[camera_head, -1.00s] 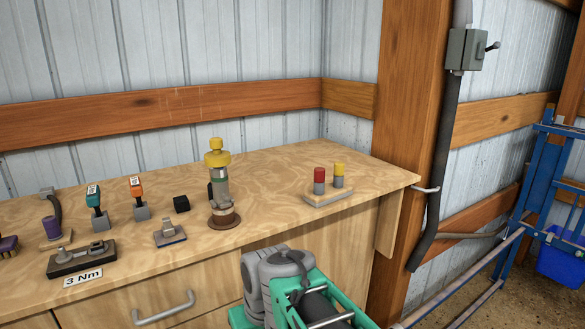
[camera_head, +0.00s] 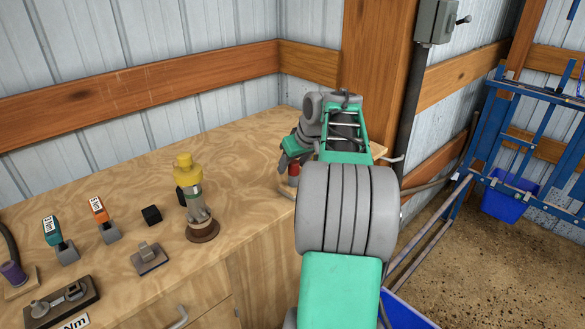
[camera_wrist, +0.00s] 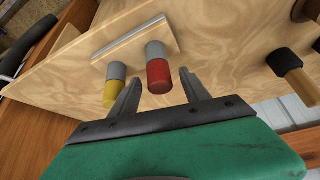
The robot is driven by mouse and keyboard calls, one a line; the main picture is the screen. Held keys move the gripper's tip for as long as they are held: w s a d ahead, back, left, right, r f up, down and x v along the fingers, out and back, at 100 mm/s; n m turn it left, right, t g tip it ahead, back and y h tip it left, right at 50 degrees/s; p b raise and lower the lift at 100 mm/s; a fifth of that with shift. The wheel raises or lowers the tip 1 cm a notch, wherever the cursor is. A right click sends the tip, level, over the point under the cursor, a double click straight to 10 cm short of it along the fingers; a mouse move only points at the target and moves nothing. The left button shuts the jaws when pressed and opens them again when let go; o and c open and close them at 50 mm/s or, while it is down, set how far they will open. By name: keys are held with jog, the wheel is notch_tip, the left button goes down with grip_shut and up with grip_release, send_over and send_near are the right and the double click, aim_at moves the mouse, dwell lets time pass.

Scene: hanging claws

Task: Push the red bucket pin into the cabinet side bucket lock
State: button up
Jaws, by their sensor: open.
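The red pin (camera_wrist: 158,76) has a red end and a grey collar, and stands on a small wooden plate (camera_wrist: 131,41) at the right end of the workbench. A yellow pin (camera_wrist: 112,86) of the same shape stands beside it. My gripper (camera_wrist: 159,76) is open, and in the wrist view its two fingers lie on either side of the red pin. I cannot tell whether they touch it. In the head view my gripper (camera_head: 287,160) is just above the red pin (camera_head: 293,172); my arm hides the yellow pin and part of the plate.
A yellow-topped cylinder (camera_head: 196,204) stands left of my gripper on the workbench (camera_head: 120,194). Handled tools and a black block (camera_head: 151,215) lie further left. A wooden post (camera_head: 378,75) rises behind. A blue bucket (camera_head: 511,198) hangs on the blue frame at right.

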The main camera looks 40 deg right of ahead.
jog(key=x, duration=0.2)
jog(key=shift+w+f, duration=0.15)
jog(key=shift+f, duration=0.15)
jog(key=shift+c, duration=0.3)
grip_shut()
